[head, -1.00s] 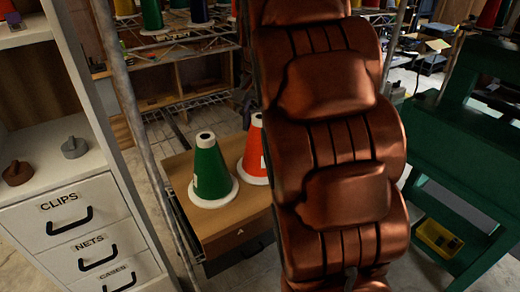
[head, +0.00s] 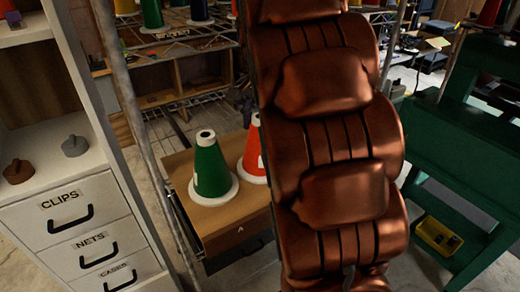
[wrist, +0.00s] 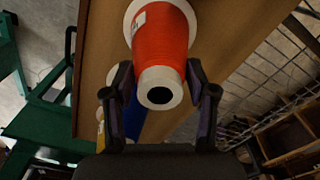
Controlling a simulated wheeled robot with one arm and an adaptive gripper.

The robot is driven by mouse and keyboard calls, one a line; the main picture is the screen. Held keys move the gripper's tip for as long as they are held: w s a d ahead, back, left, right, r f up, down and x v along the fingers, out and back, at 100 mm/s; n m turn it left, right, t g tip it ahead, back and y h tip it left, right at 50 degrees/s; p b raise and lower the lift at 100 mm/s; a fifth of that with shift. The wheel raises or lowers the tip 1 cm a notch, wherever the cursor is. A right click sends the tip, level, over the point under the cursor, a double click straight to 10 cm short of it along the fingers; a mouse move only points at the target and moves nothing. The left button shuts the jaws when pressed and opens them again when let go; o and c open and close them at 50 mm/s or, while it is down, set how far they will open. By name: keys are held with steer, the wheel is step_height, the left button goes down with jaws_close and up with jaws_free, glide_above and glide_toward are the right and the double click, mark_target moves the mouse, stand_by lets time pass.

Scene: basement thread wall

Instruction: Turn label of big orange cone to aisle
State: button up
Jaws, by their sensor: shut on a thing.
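The big orange cone (wrist: 163,38) has a white base and a white top ring with a dark hole. It stands on a wooden cabinet top (wrist: 102,45). In the wrist view its white label (wrist: 139,21) shows on the upper left of its side. My gripper (wrist: 157,76) is shut on the cone near its top, one finger on each side. In the head view the orange cone (head: 250,158) stands behind the green cone's right side and is partly hidden by my arm; my gripper is hidden there.
A green cone (head: 209,165) stands close to the left of the orange cone. A blue cone (wrist: 133,117) shows beside the gripper. A white drawer unit (head: 75,235) is at left, a green workbench (head: 455,135) at right. Wire shelving (wrist: 275,80) stands near the cabinet.

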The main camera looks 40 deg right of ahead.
steer(key=o, duration=1.2)
steer(key=shift+c, duration=0.2)
step_height(320, 180, up, 8)
steer(key=shift+f, duration=0.25)
